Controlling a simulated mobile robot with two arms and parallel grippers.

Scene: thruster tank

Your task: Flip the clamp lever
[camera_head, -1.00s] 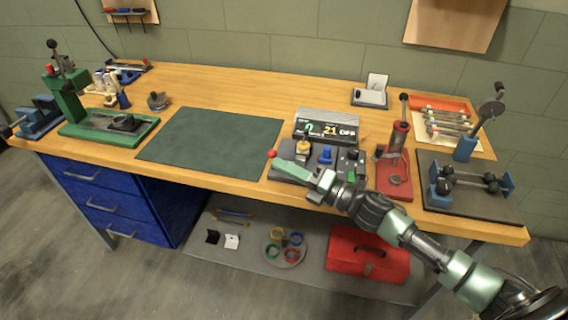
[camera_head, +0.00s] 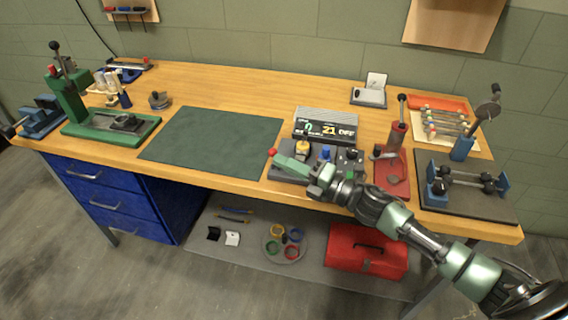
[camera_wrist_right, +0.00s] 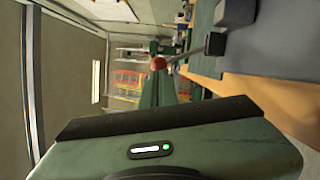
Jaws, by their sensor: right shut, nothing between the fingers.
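A lever with a red ball knob (camera_head: 272,152) stands out at the left front of a dark grey fixture (camera_head: 284,174) near the front edge of the bench. In the right wrist view, the red knob (camera_wrist_right: 158,63) sits on a thin rod that runs right to a dark block (camera_wrist_right: 215,43). My right gripper (camera_head: 283,160) is shut and empty, with its green fingertips right at the knob. In the right wrist view the fingers (camera_wrist_right: 158,80) end just below the knob; I cannot tell whether they touch it. My left gripper is not in view.
A display box (camera_head: 326,124) stands behind the fixture. A red stand (camera_head: 392,175) and a black plate with blue posts (camera_head: 465,196) are to the right. A green mat (camera_head: 212,140) lies bare to the left. A green press (camera_head: 66,100) stands at the far left.

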